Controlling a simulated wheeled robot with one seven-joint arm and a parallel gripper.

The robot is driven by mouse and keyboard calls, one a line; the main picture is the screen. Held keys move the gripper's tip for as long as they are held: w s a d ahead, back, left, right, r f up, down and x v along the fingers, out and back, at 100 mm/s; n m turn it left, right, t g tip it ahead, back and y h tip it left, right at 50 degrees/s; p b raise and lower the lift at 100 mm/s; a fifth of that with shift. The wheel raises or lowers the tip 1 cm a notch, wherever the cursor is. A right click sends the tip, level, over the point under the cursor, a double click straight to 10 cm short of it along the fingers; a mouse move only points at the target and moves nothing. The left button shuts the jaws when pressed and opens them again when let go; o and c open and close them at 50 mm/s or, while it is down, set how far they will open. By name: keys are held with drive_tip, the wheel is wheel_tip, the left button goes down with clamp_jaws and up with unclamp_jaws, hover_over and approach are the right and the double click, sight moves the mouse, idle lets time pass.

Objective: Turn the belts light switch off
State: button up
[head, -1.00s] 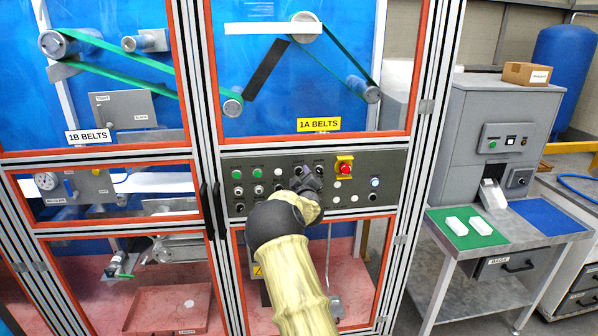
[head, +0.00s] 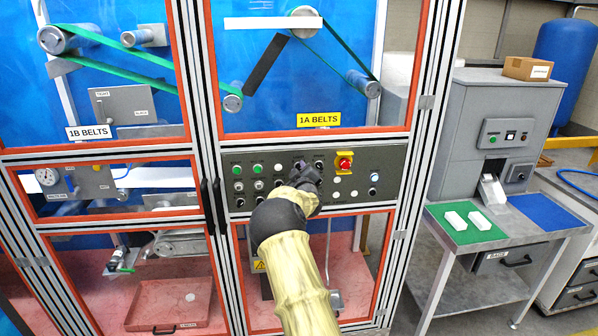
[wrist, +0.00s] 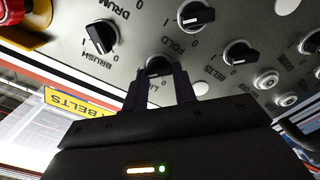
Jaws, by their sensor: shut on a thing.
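My gripper (wrist: 160,82) is shut on a black rotary knob (wrist: 158,65) on the grey control panel. The label under this knob is mostly covered by my fingers; only its first letters, seeming to be "LI", show upside down. In the head view my gripper (head: 304,174) is at the middle of the panel (head: 228,160) below the yellow 1A BELTS sign (head: 318,119), hiding the held knob. The way the held knob points is hard to tell. The knob marked BELTS (wrist: 238,52) is to its right in the wrist view.
A red emergency stop (head: 345,163) on a yellow plate is to the right of my gripper. Green buttons (head: 258,169) are to the left. A grey machine with a shelf (head: 455,240) stands at the right.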

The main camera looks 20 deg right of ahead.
drive_tip(key=shift+f+n+b, duration=0.15)
drive_tip(key=shift+n+b, duration=0.15)
drive_tip(key=shift+b, duration=0.45)
drive_tip(key=n+b, duration=0.5)
drive_tip(key=b, duration=0.2)
drive_tip(key=n+b, duration=1.2)
drive_tip(key=b, duration=0.1)
drive_tip(key=shift+f+b, duration=0.3)
drive_tip(key=shift+b, duration=0.05)
drive_tip(key=shift+n, duration=0.3)
drive_tip(key=o, duration=1)
drive_tip(key=b+v, duration=0.8)
drive_tip(key=v, duration=0.9)
drive_tip(key=shift+s, duration=0.2)
